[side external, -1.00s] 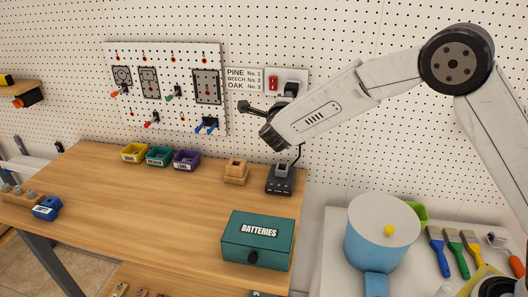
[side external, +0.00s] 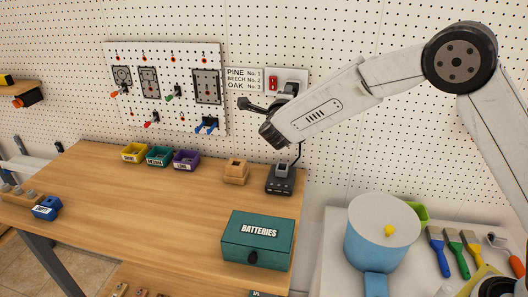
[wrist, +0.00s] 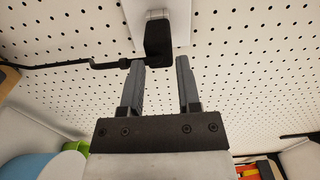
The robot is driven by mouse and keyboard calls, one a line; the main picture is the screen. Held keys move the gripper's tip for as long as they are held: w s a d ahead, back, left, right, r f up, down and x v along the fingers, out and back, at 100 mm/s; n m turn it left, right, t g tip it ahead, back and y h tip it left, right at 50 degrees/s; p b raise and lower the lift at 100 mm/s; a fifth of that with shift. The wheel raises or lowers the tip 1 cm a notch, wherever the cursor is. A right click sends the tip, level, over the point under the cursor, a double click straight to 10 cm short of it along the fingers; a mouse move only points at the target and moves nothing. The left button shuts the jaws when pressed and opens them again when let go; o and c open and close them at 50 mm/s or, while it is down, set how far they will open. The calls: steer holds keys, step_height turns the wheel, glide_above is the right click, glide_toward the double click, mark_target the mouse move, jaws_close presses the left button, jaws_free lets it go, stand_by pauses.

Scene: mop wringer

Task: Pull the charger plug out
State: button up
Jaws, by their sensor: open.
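The black charger plug (wrist: 158,38) shows in the wrist view, against the white socket plate (wrist: 147,14) on the pegboard wall. My gripper (wrist: 161,64) is open and empty, with its two grey fingers spread apart just short of the plug. The left fingertip is close to the plug's lower left edge; whether they touch is unclear. In the side view the plug (side external: 291,89) is small and partly covered by my gripper. The socket plate has a red switch (side external: 273,83) on its left. The dark charger (side external: 280,187) stands on the bench below.
A black cable (wrist: 50,66) runs left from the plug area. A wooden block stack (side external: 236,172) and a green batteries box (side external: 257,240) stand on the bench.

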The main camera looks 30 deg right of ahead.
steer(key=shift+w+d, duration=0.2)
steer(key=shift+d, duration=0.15)
steer(key=v, duration=0.8)
steer(key=shift+a, duration=0.25)
steer(key=shift+s, duration=0.1)
